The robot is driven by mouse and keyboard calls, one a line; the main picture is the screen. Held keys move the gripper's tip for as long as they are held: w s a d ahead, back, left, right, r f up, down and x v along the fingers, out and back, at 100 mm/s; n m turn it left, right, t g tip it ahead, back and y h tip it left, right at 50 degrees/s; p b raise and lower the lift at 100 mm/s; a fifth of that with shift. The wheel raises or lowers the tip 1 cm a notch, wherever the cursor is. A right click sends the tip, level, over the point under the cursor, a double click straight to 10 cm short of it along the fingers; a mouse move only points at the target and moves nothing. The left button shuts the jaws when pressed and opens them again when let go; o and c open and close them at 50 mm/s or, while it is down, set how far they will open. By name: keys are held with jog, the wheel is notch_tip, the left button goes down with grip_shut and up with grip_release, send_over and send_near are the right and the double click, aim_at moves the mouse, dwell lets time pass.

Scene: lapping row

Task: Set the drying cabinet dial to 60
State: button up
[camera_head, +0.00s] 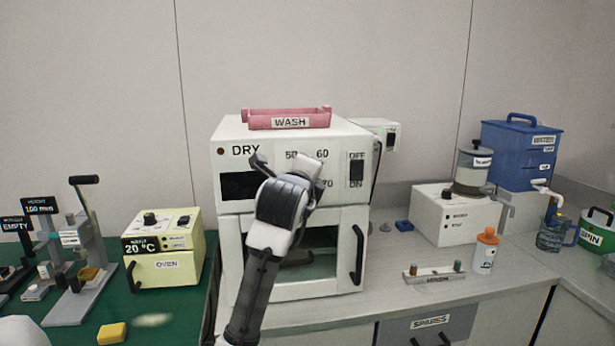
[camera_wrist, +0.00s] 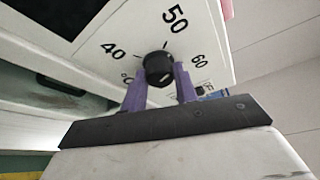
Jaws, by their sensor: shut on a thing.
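The drying cabinet (camera_head: 225,150) is white, labelled DRY, and stands on the counter in the head view. Its front carries printed numbers, with 50, 60 and 70 showing beside my wrist. In the wrist view the dial (camera_wrist: 158,68) is a small black knob with 40, 50 and 60 printed around it. My gripper (camera_wrist: 160,80) is shut on the dial, one purple finger on each side. In the head view my gripper (camera_head: 290,172) and wrist cover the dial. The dial's pointer direction cannot be told clearly.
An OFF/ON switch (camera_head: 356,169) sits right of the numbers. The cabinet's lower door handle (camera_head: 357,255) projects at the right. A pink WASH tray (camera_head: 289,122) lies on top. A yellow oven (camera_head: 165,270) stands left, a white dispenser (camera_head: 447,215) right.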

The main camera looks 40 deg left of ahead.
jog(key=m+g+y+p, duration=0.1)
jog(key=m+g, duration=0.1)
jog(key=m, duration=0.2)
jog(key=m+g+y+p, duration=0.1)
jog(key=m+g+p, duration=0.1)
jog(key=m, duration=0.2)
jog(key=shift+w+d+r+g, duration=0.1)
jog(key=shift+w+r+g, duration=0.1)
jog(key=shift+g, duration=0.2)
jog(key=shift+m, duration=0.3)
dwell(0.3)
jog(key=o, duration=1)
jog(key=shift+c, duration=0.2)
jog(key=b+v, duration=0.2)
jog(key=v, duration=1.2)
jog(key=shift+b, duration=0.35)
